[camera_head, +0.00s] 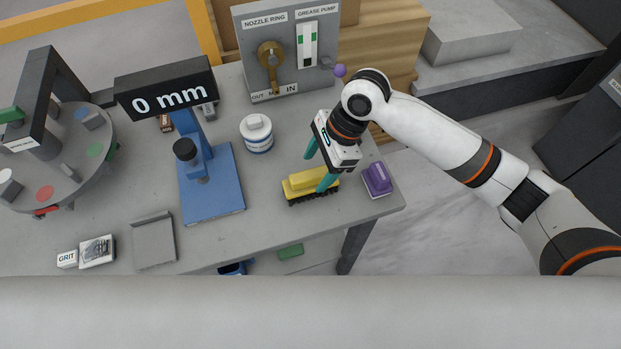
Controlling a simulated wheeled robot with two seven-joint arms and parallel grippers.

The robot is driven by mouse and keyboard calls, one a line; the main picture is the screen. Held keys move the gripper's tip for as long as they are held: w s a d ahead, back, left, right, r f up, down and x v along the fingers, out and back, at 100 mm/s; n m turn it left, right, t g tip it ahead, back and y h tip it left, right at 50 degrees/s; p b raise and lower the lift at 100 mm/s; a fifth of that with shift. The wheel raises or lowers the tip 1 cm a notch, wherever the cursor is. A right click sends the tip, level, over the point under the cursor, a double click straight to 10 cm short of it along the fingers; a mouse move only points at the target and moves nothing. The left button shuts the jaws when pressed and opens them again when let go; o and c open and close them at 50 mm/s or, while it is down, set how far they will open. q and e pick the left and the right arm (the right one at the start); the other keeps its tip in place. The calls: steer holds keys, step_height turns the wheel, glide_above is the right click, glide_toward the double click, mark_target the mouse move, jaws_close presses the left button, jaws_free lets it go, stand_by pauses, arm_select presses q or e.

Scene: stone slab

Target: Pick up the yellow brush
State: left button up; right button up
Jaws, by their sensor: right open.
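The yellow brush (300,184) lies on the grey table top near its front right, with its dark bristles facing down. My right gripper (318,170) reaches in from the right above the brush. Its two teal fingers are apart and nothing shows between them. My left gripper does not show.
A purple block (377,179) sits close right of the brush, near the table's edge. A white jar (257,134) stands behind it. A blue gauge stand (212,182) is to the left. A panel with a brass lever (270,58) stands at the back.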

mark_target(315, 173)
steer(key=shift+w+a+f, duration=0.1)
steer(key=shift+a+f, duration=0.1)
steer(key=shift+f, duration=0.3)
steer(key=shift+w+a+f, duration=0.1)
steer(key=shift+a+f, duration=0.05)
steer(key=shift+f, duration=0.3)
steer(key=p+x, duration=0.1)
steer(key=x, duration=0.3)
steer(key=shift+d+f, duration=0.1)
steer(key=shift+d, duration=0.05)
steer(key=shift+f, duration=0.35)
steer(key=shift+a+f, duration=0.2)
steer(key=shift+a, duration=0.05)
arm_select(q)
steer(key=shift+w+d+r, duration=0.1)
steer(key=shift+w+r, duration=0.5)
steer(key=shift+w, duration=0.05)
arm_select(e)
steer(key=c, duration=1.2)
